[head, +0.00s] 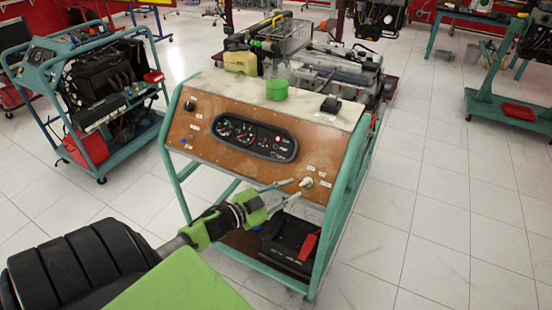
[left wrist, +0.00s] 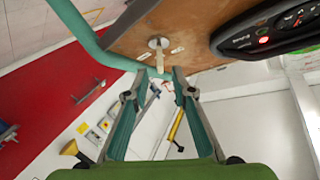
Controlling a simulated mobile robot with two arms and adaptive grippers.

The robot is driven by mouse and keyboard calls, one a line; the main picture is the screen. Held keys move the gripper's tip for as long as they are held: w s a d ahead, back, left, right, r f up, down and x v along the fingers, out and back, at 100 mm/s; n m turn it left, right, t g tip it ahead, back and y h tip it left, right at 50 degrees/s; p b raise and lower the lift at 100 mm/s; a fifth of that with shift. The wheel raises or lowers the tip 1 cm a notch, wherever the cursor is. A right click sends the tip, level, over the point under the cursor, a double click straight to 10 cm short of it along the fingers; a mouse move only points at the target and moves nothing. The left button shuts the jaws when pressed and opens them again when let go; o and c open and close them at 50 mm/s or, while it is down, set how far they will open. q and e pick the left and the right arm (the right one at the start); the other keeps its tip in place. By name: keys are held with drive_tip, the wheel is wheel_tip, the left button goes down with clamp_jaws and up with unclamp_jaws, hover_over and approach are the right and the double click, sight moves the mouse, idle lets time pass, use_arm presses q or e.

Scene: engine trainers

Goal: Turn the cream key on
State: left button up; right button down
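The cream key (head: 307,182) sits at the lower right of the brown panel (head: 225,135) on the teal engine trainer. In the left wrist view the cream key (left wrist: 159,56) is a pale stem standing out from a round metal base. My left gripper (head: 297,188) is open, with its fingers pointing at the key from the left. In the left wrist view my left gripper (left wrist: 159,73) has its two fingertips apart, on either side of the stem's end in the picture. I cannot tell whether they touch it. My right gripper is not in view.
A black gauge cluster (head: 255,138) and a black knob (head: 190,106) are on the same panel. A green container (head: 277,89) stands on top of the trainer. A black battery with a red part (head: 288,241) is below the panel. Open floor (head: 430,215) lies to the right.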

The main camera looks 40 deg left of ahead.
use_arm(q)
drive_tip(key=shift+v, duration=2.6)
drive_tip(key=s+f+n+g+y+b, duration=0.15)
drive_tip(key=s+f, duration=0.35)
drive_tip(key=f, duration=0.6)
drive_tip(key=s+f+n+g+y, duration=0.25)
drive_tip(key=s+f, duration=0.25)
drive_tip(key=f, duration=0.6)
drive_tip(key=s+f+n+g+y, duration=0.1)
drive_tip(key=s+f+g, duration=0.3)
drive_tip(key=f, duration=0.7)
drive_tip(key=s+d+f+g, duration=0.2)
drive_tip(key=s+d+f, duration=0.3)
drive_tip(key=s, duration=0.4)
drive_tip(key=s+d+f+g+h, duration=0.1)
drive_tip(key=s+d+f+g, duration=0.1)
drive_tip(key=s+d+f, duration=0.4)
drive_tip(key=s+d+f+g+b, duration=0.1)
drive_tip(key=s+d+f+g, duration=0.2)
drive_tip(key=s, duration=0.8)
wheel_tip(320, 180, down, 3)
drive_tip(key=shift+s+d+f+n+h, duration=0.15)
drive_tip(key=shift+s+d+n+h, duration=0.2)
drive_tip(key=shift+d, duration=0.9)
